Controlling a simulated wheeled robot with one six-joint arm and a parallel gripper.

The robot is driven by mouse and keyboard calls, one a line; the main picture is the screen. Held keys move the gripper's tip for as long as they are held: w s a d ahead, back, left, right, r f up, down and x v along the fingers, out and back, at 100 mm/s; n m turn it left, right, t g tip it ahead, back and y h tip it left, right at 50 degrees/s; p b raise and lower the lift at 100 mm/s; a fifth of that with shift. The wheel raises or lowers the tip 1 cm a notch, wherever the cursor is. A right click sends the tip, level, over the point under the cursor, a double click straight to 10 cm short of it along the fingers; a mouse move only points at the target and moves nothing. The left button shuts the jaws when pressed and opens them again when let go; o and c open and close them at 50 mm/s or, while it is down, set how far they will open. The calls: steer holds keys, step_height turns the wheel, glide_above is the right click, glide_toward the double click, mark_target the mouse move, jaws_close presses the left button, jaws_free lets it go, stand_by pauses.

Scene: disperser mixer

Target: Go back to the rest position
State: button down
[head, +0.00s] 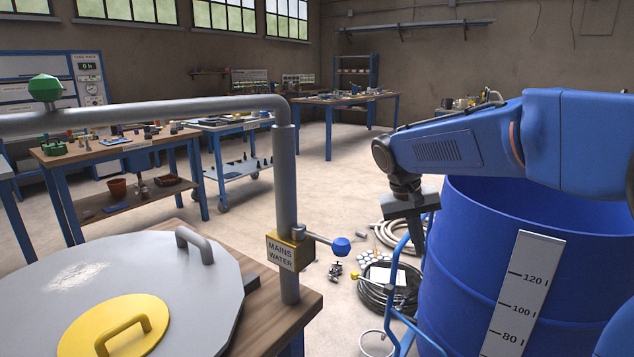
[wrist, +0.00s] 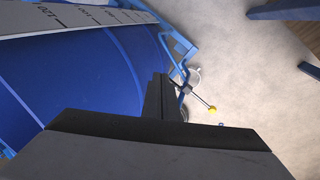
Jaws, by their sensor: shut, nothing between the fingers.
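My gripper (head: 418,232) is at the end of my blue arm, pointing down, in the right half of the head view. Its dark fingers are together with nothing between them. It hangs just left of the rim of the large blue drum (head: 468,265). In the wrist view the dark gripper (wrist: 158,100) covers the lower middle, and the drum (wrist: 90,75) fills the upper left. I cannot tell whether the gripper touches the drum.
A wooden table (head: 310,308) at left bears a grey lid (head: 40,270) and a pipe with a mains water valve (head: 290,250). Coiled hoses (head: 385,300) lie on the floor beside the drum.

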steer(key=s+d+f+t+y, duration=0.1)
steer(key=s+f, duration=0.1)
steer(key=s, duration=0.7)
steer(key=s+d+f+n+t+y, duration=0.1)
steer(key=s+f+t, duration=0.1)
steer(key=s, duration=0.8)
steer(key=s+d+f+t+y, duration=0.1)
steer(key=s+d+f, duration=0.1)
steer(key=s, duration=0.7)
steer(key=shift+s+f+n+y, duration=0.4)
steer(key=shift+f, duration=0.2)
